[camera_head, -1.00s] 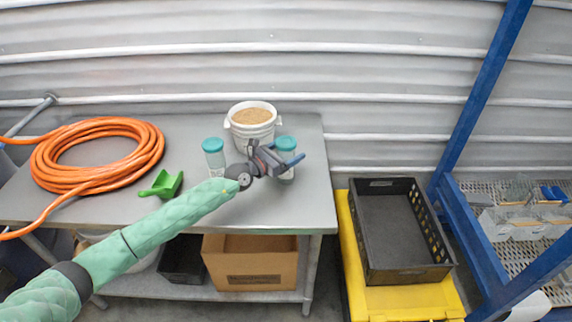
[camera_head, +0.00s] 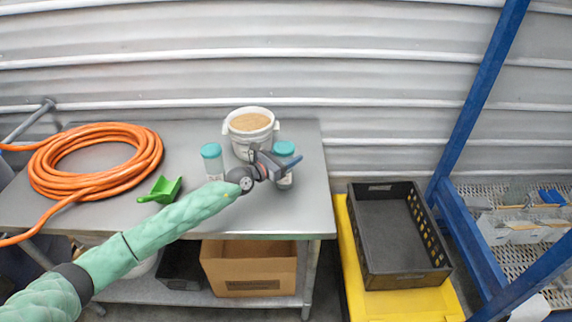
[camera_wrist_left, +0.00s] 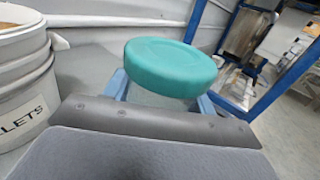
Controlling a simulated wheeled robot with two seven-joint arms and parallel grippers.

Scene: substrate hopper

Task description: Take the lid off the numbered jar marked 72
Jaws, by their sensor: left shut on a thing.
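Two clear jars with teal lids stand on the grey table: a left jar (camera_head: 214,168) and a right jar (camera_head: 286,183). No number is readable on either. My left gripper (camera_head: 281,164) is shut on the right jar, its blue fingers on either side of the body below the lid (camera_head: 284,148). In the left wrist view the teal lid (camera_wrist_left: 170,67) sits on the jar, above the blue fingers (camera_wrist_left: 160,98). Much of the jar is hidden behind the gripper. My right gripper is not in view.
A white bucket (camera_head: 235,136) of brown pellets stands just behind the jars. A green scoop (camera_head: 162,190) and an orange hose coil (camera_head: 145,165) lie to the left on the table (camera_head: 300,215). A black crate (camera_head: 370,272) sits on a yellow lid at right.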

